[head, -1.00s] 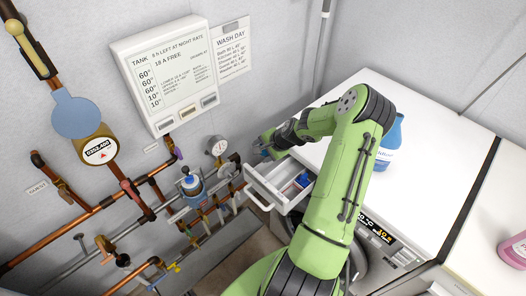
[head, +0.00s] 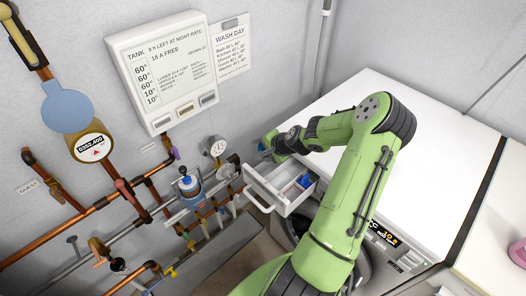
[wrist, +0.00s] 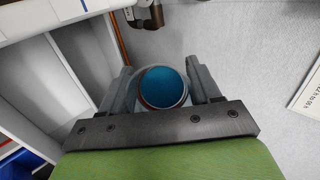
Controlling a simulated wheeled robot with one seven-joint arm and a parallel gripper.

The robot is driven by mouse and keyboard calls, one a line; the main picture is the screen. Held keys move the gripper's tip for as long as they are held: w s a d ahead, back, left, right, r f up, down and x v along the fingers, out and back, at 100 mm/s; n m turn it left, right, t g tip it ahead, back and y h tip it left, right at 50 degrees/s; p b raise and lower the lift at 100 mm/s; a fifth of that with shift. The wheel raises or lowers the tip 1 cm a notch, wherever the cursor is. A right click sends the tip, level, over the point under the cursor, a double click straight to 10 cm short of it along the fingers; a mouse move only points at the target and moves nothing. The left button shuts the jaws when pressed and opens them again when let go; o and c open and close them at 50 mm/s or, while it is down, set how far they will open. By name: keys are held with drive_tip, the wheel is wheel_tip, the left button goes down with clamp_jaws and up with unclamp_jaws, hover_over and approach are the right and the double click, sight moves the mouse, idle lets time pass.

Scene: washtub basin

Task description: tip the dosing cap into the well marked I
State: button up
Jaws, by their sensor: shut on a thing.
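My gripper (head: 264,148) is beyond the far left side of the open detergent drawer (head: 262,196) in the head view. In the wrist view its two fingers are shut on the dosing cap (wrist: 163,87), a round cup with blue inside. The cap's mouth faces the wrist camera; I cannot tell its exact tilt. The drawer's white wells (wrist: 85,62) lie left of the cap in the wrist view, and the cap is beside them, not over them. A blue part (head: 304,181) sits in the drawer. I cannot read a mark I on any well.
The white washer top (head: 345,100) is behind and right of the drawer. Copper pipes, a gauge (head: 215,146) and a blue-capped fitting (head: 188,184) stand left of it. A wall panel (head: 165,75) hangs above. A pink bottle (head: 518,252) is at the right edge.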

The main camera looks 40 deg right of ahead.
drive_tip(key=shift+s+r+n+t+h+b, duration=0.1)
drive_tip(key=shift+r+n+t+h+b, duration=0.15)
drive_tip(key=shift+t+b, duration=0.85)
drive_tip(key=shift+r+n+t+h+b, duration=0.15)
drive_tip(key=shift+t+h+b, duration=0.1)
drive_tip(key=shift+b, duration=1.65)
drive_tip(key=shift+s+a+r+n+t+h+b, duration=0.15)
drive_tip(key=shift+t+b, duration=0.35)
drive_tip(key=shift+b, duration=0.75)
drive_tip(key=shift+d+r+n+t+h+b, duration=0.15)
drive_tip(key=shift+t+b, duration=0.3)
drive_tip(key=shift+b, duration=0.75)
drive_tip(key=shift+s+a+r+t+h+b, duration=0.15)
drive_tip(key=shift+t+b, duration=0.35)
drive_tip(key=shift+b, duration=0.75)
